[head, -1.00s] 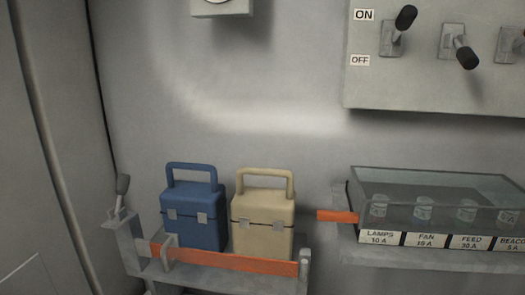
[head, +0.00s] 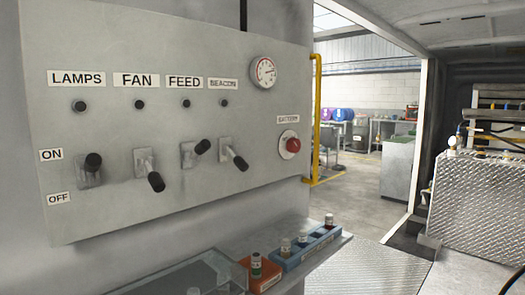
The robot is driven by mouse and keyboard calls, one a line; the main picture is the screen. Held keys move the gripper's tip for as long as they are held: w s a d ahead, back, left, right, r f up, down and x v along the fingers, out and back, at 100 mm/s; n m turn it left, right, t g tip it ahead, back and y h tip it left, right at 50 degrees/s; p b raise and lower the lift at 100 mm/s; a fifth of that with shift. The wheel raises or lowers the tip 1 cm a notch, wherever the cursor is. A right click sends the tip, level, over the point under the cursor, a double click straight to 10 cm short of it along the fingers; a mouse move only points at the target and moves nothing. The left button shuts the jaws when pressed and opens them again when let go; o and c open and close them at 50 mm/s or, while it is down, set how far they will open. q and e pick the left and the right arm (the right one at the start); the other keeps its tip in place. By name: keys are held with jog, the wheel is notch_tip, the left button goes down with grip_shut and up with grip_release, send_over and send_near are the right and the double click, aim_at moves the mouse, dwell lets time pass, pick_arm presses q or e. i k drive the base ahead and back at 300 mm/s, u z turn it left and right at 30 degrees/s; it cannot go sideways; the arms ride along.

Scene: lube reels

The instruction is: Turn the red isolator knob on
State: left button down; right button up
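The red isolator knob (head: 293,145) sits on a pale round plate at the right end of the grey switch panel (head: 120,215), under a "BATTERY" label (head: 288,120). Which way it is turned is too small to tell. Neither of my grippers shows in the head view.
Below are a clear-sided box (head: 180,278) and blue (head: 312,243) and orange (head: 262,274) trays. A yellow rail (head: 316,120) stands right of the panel.

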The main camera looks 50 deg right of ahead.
aim_at(293, 145)
jog(key=z, duration=3.25)
jog(key=i, duration=2.65)
jog(key=u, duration=3.45)
